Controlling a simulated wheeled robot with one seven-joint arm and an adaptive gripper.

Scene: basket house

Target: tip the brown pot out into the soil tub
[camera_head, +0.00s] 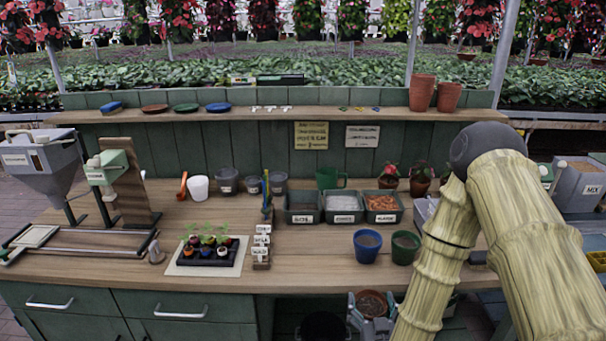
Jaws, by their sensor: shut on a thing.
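My gripper (371,299) is low at the front edge of the workbench, right of the middle. It is shut on the brown pot (373,305), with one finger at each side. I look down on the pot's round rim and dark inside; its lower part is hidden by my gripper. A dark round tub (324,326) stands low in the open space under the bench, left of my gripper and apart from it. Three labelled trays (343,217) sit on the bench behind; their labels are too small to read surely. I cannot tell for certain which container is the soil tub.
A blue pot (367,245) and a green pot (405,248) stand near the bench's front edge, behind my gripper. A seedling tray (208,255) and a rack of labels (261,247) are left. Flowering pots (420,182) stand behind my arm. Bare bench lies between rack and blue pot.

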